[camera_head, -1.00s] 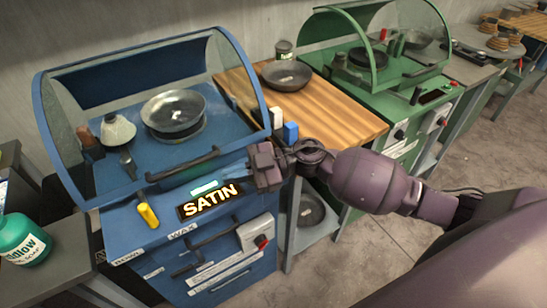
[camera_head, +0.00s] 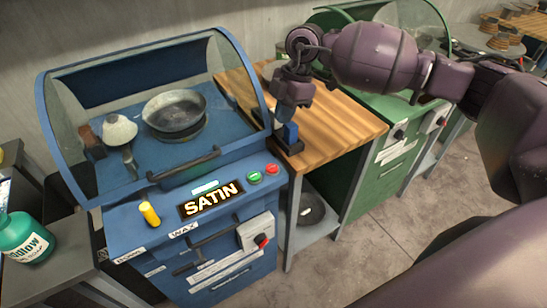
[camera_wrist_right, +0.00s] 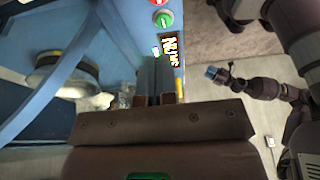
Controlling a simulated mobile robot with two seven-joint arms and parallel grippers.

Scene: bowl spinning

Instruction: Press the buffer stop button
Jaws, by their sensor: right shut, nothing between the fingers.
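The blue buffing machine (camera_head: 150,250) stands left of centre in the head view. On its front panel, right of a lit SATIN display (camera_head: 211,200), are a red button (camera_head: 272,169) and a green button (camera_head: 255,177). The green button also shows at the top of the right wrist view (camera_wrist_right: 164,19). My right gripper (camera_head: 286,112) is shut and empty, above and behind the buttons, over the wooden table's left edge. It touches neither button. My left gripper (camera_wrist_right: 213,73) shows only in the right wrist view, too small to judge its jaws.
A metal bowl (camera_head: 174,112) sits inside the machine under its clear hood. A yellow knob (camera_head: 149,213) and a red-tipped switch (camera_head: 262,241) are on its front. A green machine (camera_head: 352,165) is at right.

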